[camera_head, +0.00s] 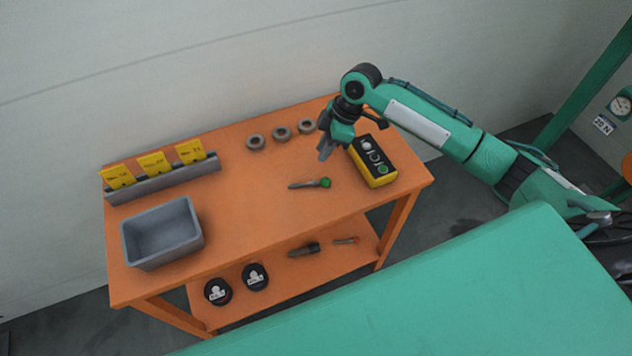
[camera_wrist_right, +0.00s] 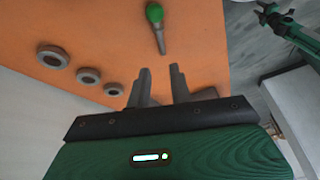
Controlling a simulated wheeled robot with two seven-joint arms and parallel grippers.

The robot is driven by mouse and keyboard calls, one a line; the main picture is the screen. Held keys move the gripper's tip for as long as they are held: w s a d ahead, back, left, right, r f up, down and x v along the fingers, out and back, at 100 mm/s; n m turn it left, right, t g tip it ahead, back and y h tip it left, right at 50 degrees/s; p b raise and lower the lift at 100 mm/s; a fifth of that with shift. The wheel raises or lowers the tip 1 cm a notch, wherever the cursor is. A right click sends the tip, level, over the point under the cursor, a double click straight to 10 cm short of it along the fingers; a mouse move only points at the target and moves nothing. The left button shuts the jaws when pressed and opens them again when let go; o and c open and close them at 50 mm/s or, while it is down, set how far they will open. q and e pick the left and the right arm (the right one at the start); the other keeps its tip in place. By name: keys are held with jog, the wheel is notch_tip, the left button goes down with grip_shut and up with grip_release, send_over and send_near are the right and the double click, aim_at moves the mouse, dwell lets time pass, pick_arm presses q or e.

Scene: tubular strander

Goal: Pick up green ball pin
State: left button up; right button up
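The green ball pin (camera_head: 312,184) lies on the orange table top, a grey shank with a green ball at its right end. In the right wrist view the pin (camera_wrist_right: 156,24) is beyond the fingertips, its green ball at the top edge. My right gripper (camera_head: 325,152) is above the table, behind the pin and apart from it. Its two fingers (camera_wrist_right: 160,72) are spread with nothing between them, in the right wrist view.
A yellow button box (camera_head: 371,161) stands right of the pin. Several grey rings (camera_head: 281,134) lie behind. A grey bin (camera_head: 162,234) and a rack with yellow cards (camera_head: 163,184) stand at the left. The lower shelf (camera_head: 330,265) holds tools and black round items. The table middle is clear.

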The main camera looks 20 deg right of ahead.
jog(key=p, duration=0.1)
send_near(303, 183)
jog(key=shift+x, duration=1.15)
jog(key=shift+a+f+p, duration=0.25)
jog(key=shift+f+p, duration=0.15)
jog(key=shift+f, duration=0.2)
jog(key=p+x, duration=0.1)
jog(key=x, duration=0.2)
jog(key=shift+a+f, duration=0.15)
jog(key=shift+f, duration=0.45)
grip_shut()
